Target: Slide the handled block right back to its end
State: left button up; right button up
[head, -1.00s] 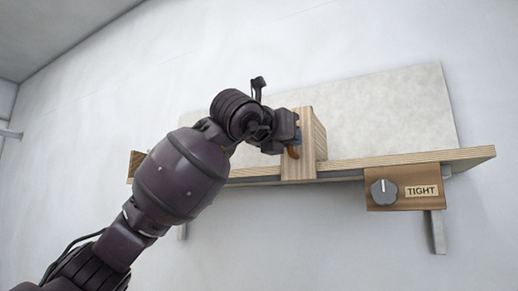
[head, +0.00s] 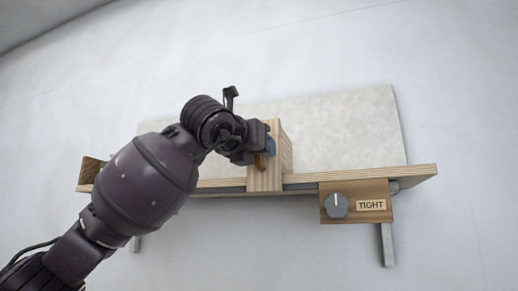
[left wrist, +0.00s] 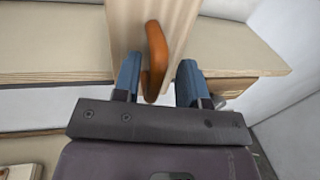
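The handled block (head: 264,180) is a pale wooden upright block straddling the front edge of a long wooden shelf (head: 360,172), near its middle. Its orange curved handle (left wrist: 155,62) sticks out toward me; it also shows small in the head view (head: 259,162). My left gripper (left wrist: 158,85) is at the handle, with one blue finger on each side. The handle's lower end lies close to the left finger; I cannot tell whether they touch. A gap shows to the right finger. My right gripper is in neither view.
A wooden end piece (head: 90,170) stands at the shelf's left end. A panel with a grey knob (head: 336,205) and a TIGHT label (head: 371,205) hangs below the shelf on the right. The shelf edge right of the block is clear. A pale board (head: 345,130) stands behind.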

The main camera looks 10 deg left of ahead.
pick_arm(q)
jog(key=shift+s, duration=0.1)
jog(key=shift+s+a, duration=0.1)
jog(key=shift+s, duration=0.1)
jog(key=b+v, duration=0.2)
jog(key=v, duration=0.8)
jog(key=shift+b, duration=0.3)
jog(key=shift+s, duration=0.1)
